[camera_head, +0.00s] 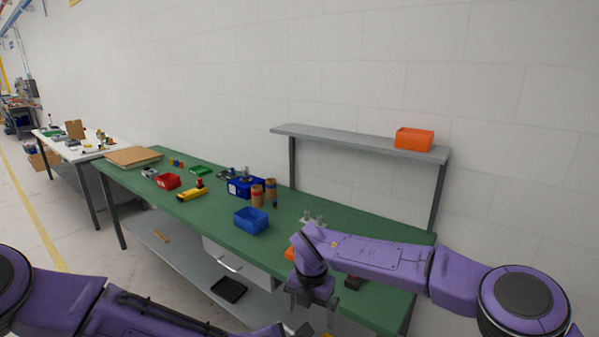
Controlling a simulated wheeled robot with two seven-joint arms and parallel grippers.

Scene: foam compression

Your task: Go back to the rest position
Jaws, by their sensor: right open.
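My right arm reaches in from the right over the front right part of the green workbench (222,222). My right gripper (314,308) points down at the bench's front edge, its jaws open. I see nothing held in it. My left arm comes in from the lower left and runs along the bottom edge of the picture. My left gripper lies at or below the bottom edge, so its jaws do not show clearly.
An orange bin (414,139) sits on the grey raised shelf (350,142). A black tray (229,289) lies on the lower shelf. A white table stands far left.

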